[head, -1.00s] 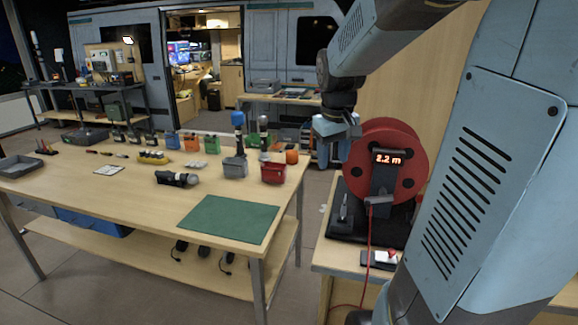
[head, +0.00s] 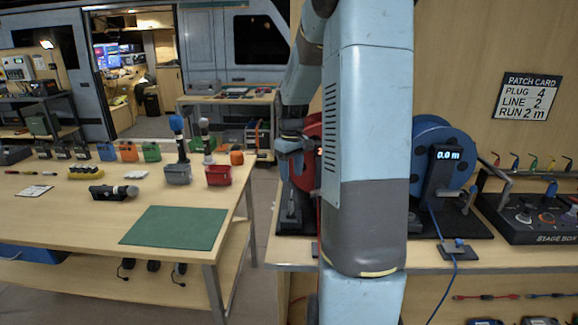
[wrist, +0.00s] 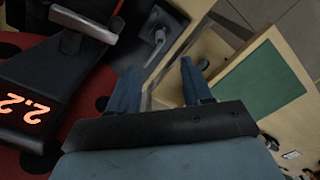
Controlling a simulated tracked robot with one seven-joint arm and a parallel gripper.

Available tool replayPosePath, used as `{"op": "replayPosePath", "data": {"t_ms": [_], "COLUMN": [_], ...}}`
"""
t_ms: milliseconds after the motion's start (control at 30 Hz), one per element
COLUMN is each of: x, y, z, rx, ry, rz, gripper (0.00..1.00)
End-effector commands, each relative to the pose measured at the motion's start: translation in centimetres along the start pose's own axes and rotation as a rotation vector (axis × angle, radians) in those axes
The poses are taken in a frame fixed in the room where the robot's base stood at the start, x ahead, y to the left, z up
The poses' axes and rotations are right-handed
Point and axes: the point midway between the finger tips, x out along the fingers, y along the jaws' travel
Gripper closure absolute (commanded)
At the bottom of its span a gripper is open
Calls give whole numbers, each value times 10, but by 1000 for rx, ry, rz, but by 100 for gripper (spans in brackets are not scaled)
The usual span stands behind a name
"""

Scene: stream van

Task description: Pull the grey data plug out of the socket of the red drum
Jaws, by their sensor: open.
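The red drum (head: 312,130) stands on the bench right of the table and is mostly hidden behind my arm in the head view. In the wrist view its red side (wrist: 78,106) and its lit display (wrist: 30,104), reading 2.2, are at the left. My gripper (wrist: 160,85) is open and empty, its two fingers apart; in the head view it shows (head: 292,147) at the drum's left edge. A grey bar-like part (wrist: 85,24) sticks out beside the display. I cannot make out the grey data plug or its socket for certain.
A blue drum (head: 425,160) reading 0.0 m and a stage box (head: 535,215) stand further right on the bench. A patch card (head: 530,97) hangs on the wall. The table with a green mat (head: 175,227) is at left, with a floor gap between.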

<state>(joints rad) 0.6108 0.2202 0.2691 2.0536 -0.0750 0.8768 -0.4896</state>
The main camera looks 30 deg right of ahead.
Motion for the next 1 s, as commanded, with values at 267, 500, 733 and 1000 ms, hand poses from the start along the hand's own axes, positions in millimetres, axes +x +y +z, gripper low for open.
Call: {"op": "replayPosePath", "data": {"t_ms": [267,500,733,1000], "x": [46,83,108,117], "y": [-1,-1,-1,-1], "z": [1,1,0,0], "rx": [0,0,0,-1], "ry": [-3,-3,-2,0], "rz": [-3,-2,-1,1], "gripper": [51,51,51,51]}}
